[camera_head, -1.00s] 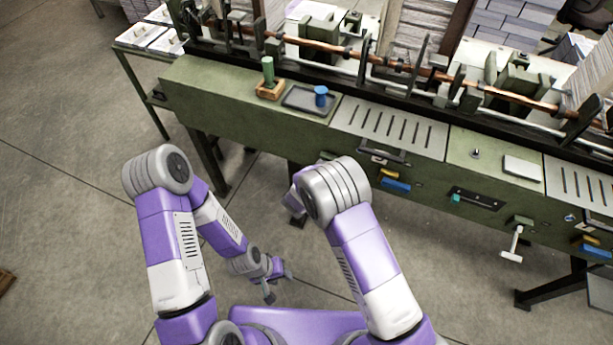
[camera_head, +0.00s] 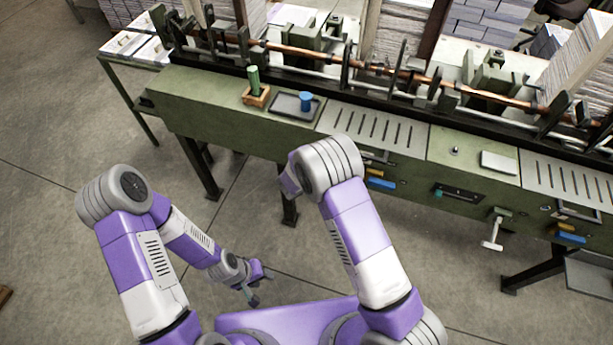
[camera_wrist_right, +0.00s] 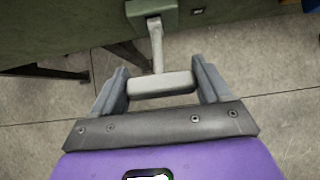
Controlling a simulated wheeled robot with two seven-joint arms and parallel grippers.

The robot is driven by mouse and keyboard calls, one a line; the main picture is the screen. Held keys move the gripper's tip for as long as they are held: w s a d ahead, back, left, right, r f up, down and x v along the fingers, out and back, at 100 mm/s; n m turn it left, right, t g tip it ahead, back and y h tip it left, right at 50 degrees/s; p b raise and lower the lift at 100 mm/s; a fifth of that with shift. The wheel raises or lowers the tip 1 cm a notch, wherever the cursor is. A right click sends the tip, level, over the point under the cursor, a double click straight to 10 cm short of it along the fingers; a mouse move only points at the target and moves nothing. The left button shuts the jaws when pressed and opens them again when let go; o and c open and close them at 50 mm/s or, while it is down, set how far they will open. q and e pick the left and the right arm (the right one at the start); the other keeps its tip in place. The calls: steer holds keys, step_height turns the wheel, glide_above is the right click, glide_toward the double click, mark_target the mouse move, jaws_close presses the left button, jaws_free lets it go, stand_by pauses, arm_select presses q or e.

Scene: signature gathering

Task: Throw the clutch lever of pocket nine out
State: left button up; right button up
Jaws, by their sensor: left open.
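A pale T-shaped lever (camera_wrist_right: 156,45) hangs from a green block (camera_wrist_right: 151,10) on the machine's front in the right wrist view. Its crossbar (camera_wrist_right: 162,84) lies between the two fingers of my right gripper (camera_wrist_right: 160,78), which stand wide apart near its ends. Contact with the bar cannot be told. In the head view my right gripper is hidden behind my own arm. Another such T-shaped lever (camera_head: 492,232) hangs lower right in the head view. No pocket number can be read. My left gripper (camera_head: 257,285) is open and empty, low above the floor.
The long green machine (camera_head: 200,97) crosses the view, with slotted plates (camera_head: 372,130), a copper-coloured shaft and several clamps. Machine legs (camera_head: 525,268) reach the floor.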

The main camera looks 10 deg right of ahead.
steer(key=o, duration=0.4)
steer(key=v, duration=0.7)
steer(key=shift+s+r+p, duration=0.15)
steer(key=shift+r+p, duration=0.15)
steer(key=shift+p, duration=0.05)
steer(key=s+d+f+m+g+y, duration=0.1)
steer(key=s+f+m, duration=0.3)
steer(key=s+m, duration=0.4)
steer(key=s+d+f+m+g+y, duration=0.1)
steer(key=s+f+m+g+y, duration=0.2)
steer(key=s+m, duration=0.5)
steer(key=s+d+f+m+g+y, duration=0.1)
steer(key=s+f+m, duration=0.4)
steer(key=m, duration=1.2)
steer(key=shift+s+f+g+y+b, duration=0.1)
steer(key=shift+s+g+y+b, duration=0.2)
steer(key=shift+s+y, duration=0.6)
steer(key=shift+s+f+g+y+b, duration=0.1)
steer(key=shift+s+g+y, duration=0.35)
steer(key=shift+s, duration=0.8)
